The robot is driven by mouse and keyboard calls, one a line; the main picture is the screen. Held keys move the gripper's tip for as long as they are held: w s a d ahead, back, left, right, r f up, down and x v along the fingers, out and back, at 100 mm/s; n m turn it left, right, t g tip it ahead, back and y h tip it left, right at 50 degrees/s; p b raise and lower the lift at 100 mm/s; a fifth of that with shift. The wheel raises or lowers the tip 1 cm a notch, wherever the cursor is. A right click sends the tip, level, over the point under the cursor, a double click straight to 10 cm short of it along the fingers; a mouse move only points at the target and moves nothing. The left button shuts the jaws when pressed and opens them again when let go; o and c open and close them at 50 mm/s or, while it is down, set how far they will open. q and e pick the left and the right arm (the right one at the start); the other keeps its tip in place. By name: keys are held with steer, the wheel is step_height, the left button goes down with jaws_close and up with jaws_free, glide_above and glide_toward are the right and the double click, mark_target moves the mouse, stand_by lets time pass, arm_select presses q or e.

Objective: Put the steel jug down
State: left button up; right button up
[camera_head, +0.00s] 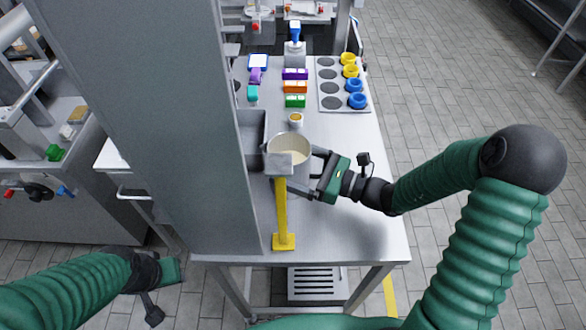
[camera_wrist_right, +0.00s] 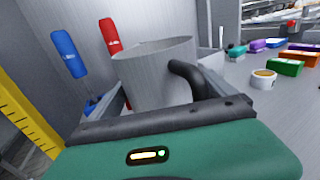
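The steel jug (camera_head: 289,142) is grey with pale cream contents and shows partly behind the grey block on a yellow post. In the right wrist view the jug (camera_wrist_right: 155,75) stands upright between my fingers, its dark handle (camera_wrist_right: 190,78) toward the right. My right gripper (camera_head: 305,172) reaches in from the right with its fingers on either side of the jug's body, closed on it. I cannot tell whether the jug's base touches the table (camera_head: 365,225). My left gripper (camera_head: 170,271) is low at the left, off the table; its fingers cannot be made out.
The yellow post (camera_head: 281,215) stands just in front of the jug. A grey tray (camera_head: 252,135) lies to its left, beside a tall grey column (camera_head: 150,110). A small cup (camera_head: 296,119) is behind it. Coloured blocks and a ring board (camera_head: 332,102) are farther back. The table's front right is clear.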

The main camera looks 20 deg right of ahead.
steer(key=shift+d, duration=0.4)
steer(key=c, duration=0.7)
steer(key=shift+a, duration=0.1)
steer(key=c, duration=1)
steer(key=shift+c, duration=0.2)
steer(key=shift+r, duration=0.1)
